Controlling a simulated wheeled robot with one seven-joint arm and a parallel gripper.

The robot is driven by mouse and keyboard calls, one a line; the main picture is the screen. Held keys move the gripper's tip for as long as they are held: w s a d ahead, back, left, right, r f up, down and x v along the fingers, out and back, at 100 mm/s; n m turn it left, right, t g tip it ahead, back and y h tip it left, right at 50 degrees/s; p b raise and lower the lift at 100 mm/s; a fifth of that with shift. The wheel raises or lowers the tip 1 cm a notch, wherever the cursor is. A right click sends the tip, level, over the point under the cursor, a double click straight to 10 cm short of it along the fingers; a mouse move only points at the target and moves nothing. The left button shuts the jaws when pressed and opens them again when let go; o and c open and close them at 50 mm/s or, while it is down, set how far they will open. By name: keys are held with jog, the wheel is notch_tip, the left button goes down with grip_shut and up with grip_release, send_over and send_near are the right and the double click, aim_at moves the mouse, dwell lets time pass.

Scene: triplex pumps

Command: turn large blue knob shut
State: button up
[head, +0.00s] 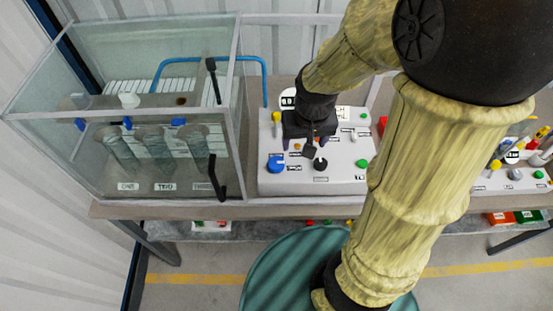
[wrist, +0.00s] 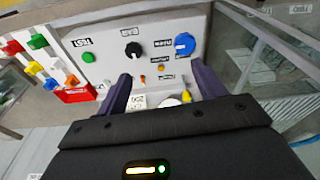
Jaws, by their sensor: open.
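The large blue knob (head: 276,162) is on the front left of the white control panel (head: 340,180). It also shows in the wrist view (wrist: 184,44) at the upper right, with a light mark across its face. My gripper (head: 311,150) hangs over the panel, to the right of the blue knob in the head view. In the wrist view its two dark fingers (wrist: 160,80) are spread apart with nothing between them. The blue knob lies beyond the fingertips and is not touched. My wrist hides part of the panel's back in the head view.
A black knob (head: 320,163) and a green button (head: 362,164) share the panel. A glass tank (head: 160,150) with a black handle (head: 216,178) stands close to the panel's left. Another panel (head: 510,178) with coloured controls is at the right.

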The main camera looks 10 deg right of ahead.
jog(key=m+g, duration=0.1)
jog(key=g, duration=0.1)
send_over(276, 161)
jog(key=shift+f, duration=0.1)
notch_tip(276, 161, down, 17)
jog(key=p, duration=0.2)
jog(key=shift+f+p, duration=0.1)
jog(key=shift+p, duration=0.3)
jog(key=c, duration=1)
